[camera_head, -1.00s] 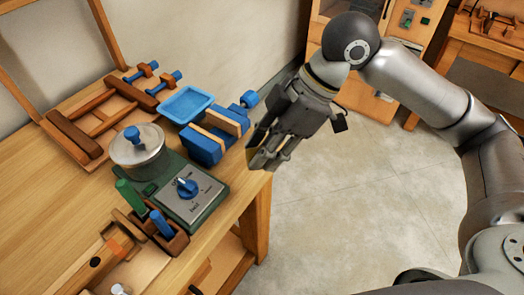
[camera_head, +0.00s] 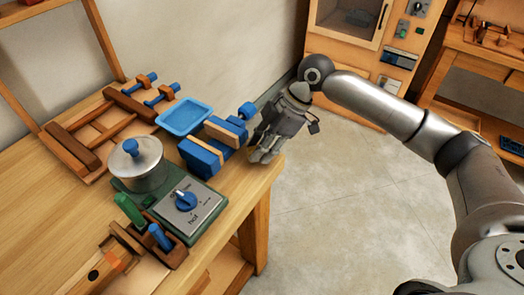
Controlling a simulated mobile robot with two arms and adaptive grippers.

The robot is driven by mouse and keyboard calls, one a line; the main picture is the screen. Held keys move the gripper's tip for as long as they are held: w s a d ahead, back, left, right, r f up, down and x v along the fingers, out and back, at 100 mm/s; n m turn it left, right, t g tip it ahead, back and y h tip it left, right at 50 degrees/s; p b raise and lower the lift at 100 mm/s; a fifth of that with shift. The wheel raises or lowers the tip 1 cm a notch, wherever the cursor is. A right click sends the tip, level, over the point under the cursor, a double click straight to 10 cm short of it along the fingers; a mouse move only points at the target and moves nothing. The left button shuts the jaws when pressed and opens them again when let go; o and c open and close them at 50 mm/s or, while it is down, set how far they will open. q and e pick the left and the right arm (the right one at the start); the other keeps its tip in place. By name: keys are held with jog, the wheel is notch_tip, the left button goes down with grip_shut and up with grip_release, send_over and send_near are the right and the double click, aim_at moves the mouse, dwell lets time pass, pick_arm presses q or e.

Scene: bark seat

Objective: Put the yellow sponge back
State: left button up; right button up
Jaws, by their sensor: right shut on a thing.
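My right gripper (camera_head: 262,154) is at the table's right edge, just right of the blue and wooden vise. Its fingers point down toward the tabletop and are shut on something. A small yellow patch, which looks like the yellow sponge (camera_head: 253,155), shows at the fingertips; most of it is hidden by the fingers. I cannot tell whether it touches the table. An empty blue tray (camera_head: 185,116) lies behind the vise. My left gripper is out of view.
The blue and wooden vise (camera_head: 203,158) stands close left of the gripper. A wooden rack (camera_head: 75,150) lies at the back left. Open floor (camera_head: 340,210) is right of the wooden table (camera_head: 50,215).

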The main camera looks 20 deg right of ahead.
jog(key=shift+f, duration=1)
jog(key=o, duration=1)
jog(key=shift+f, duration=0.1)
jog(key=v, duration=1.2)
